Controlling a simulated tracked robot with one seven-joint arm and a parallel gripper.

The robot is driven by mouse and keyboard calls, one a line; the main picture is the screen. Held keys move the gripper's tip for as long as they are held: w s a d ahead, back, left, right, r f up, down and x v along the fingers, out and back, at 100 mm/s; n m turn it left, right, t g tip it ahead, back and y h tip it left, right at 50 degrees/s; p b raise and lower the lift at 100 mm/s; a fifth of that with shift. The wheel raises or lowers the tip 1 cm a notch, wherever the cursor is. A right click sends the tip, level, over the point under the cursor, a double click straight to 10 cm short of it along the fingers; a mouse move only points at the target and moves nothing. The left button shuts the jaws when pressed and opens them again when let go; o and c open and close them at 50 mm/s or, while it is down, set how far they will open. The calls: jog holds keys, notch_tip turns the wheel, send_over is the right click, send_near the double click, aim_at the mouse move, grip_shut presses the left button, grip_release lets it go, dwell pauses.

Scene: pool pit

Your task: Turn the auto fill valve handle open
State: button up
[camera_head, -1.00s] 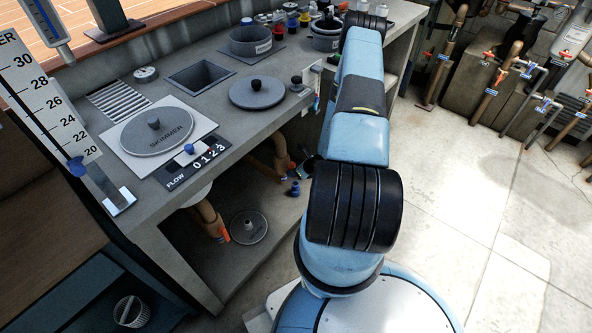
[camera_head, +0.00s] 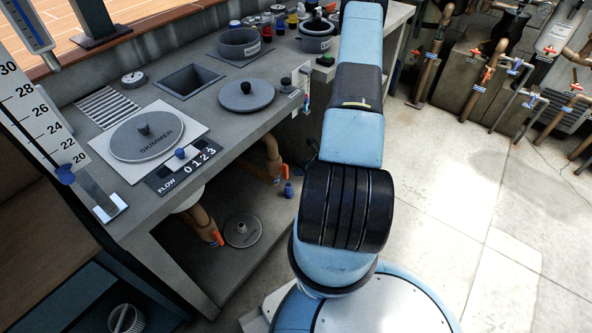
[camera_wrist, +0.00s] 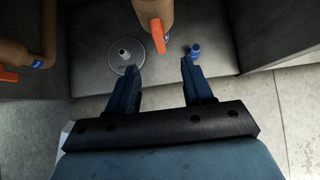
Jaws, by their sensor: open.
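Two orange valve handles show on brown pipes under the counter. One handle (camera_wrist: 158,35) hangs from the pipe end at top middle in the wrist view, just beyond my fingertips. The other handle (camera_wrist: 8,73) is at the left edge. In the head view they appear as the right handle (camera_head: 276,180) and the left handle (camera_head: 217,238). Their small blue tags are unreadable, so I cannot tell which is the auto fill valve. My gripper (camera_wrist: 161,73) is open and empty, its fingers apart below the middle handle. The gripper is not clearly visible in the head view.
A round grey lid (camera_head: 242,231) lies on the lower shelf; a small blue fitting (camera_wrist: 195,49) is near my right finger. The grey counter (camera_head: 236,128) overhangs this space. More valved pipes stand far right. The concrete floor (camera_head: 450,210) is clear.

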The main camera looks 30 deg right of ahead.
jog(key=shift+v, duration=1.1)
